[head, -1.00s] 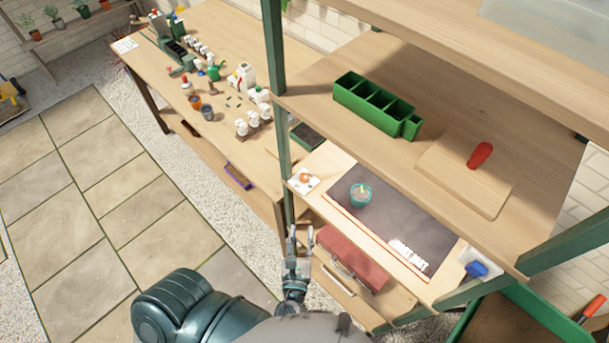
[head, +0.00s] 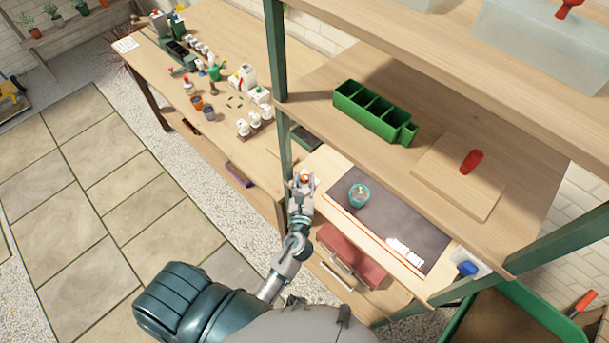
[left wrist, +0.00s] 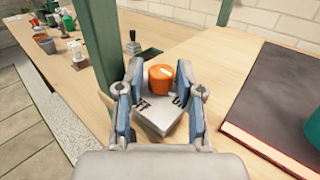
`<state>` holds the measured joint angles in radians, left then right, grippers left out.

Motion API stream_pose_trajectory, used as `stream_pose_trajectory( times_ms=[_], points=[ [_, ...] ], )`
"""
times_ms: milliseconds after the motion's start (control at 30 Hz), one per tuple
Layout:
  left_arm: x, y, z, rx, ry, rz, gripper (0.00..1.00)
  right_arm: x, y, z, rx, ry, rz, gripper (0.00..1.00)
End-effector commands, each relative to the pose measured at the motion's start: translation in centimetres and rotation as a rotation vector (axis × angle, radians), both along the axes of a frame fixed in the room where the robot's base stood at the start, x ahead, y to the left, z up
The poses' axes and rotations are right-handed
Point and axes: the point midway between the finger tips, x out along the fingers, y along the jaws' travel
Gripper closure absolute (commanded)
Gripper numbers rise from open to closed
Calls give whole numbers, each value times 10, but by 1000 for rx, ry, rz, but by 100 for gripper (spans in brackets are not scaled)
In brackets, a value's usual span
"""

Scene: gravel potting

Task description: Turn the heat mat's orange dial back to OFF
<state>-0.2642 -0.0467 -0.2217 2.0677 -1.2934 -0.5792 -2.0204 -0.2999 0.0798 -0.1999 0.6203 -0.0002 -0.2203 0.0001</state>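The orange dial (head: 305,178) sits on a small pale control box at the left end of the dark heat mat (head: 402,228). In the left wrist view the dial (left wrist: 161,79) stands on top of the box (left wrist: 160,118), with a pale mark on its upper face and dark lettering on the box, too small to read. My left gripper (head: 302,184) is open, one finger on each side of the dial, with visible gaps. It also shows in the left wrist view (left wrist: 158,76). Contact with the dial cannot be made out. My right gripper is not in view.
A green shelf post (left wrist: 96,45) rises close to the left of the gripper. A teal pot (head: 358,194) stands on the mat. A shelf with a green divided tray (head: 374,108) overhangs behind. A red case (head: 350,256) lies below the mat's edge.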

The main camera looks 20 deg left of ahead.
Motion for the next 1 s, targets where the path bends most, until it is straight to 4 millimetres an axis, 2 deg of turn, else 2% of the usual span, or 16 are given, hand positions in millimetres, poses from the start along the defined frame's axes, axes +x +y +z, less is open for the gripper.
stream_pose_trajectory(
  times_ms=[133,400,433,567,833,1000],
  points=[
    [10,3,0,0,0,0,63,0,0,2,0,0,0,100],
    [11,4,0,-1,1,0,63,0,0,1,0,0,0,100],
    [11,4,0,-1,0,0,66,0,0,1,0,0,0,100],
    [11,4,0,-1,0,-1,98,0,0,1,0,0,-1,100],
    [11,4,1,1,0,-13,100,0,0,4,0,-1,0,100],
    [11,4,3,4,1,-68,100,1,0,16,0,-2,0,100]
  ],
)
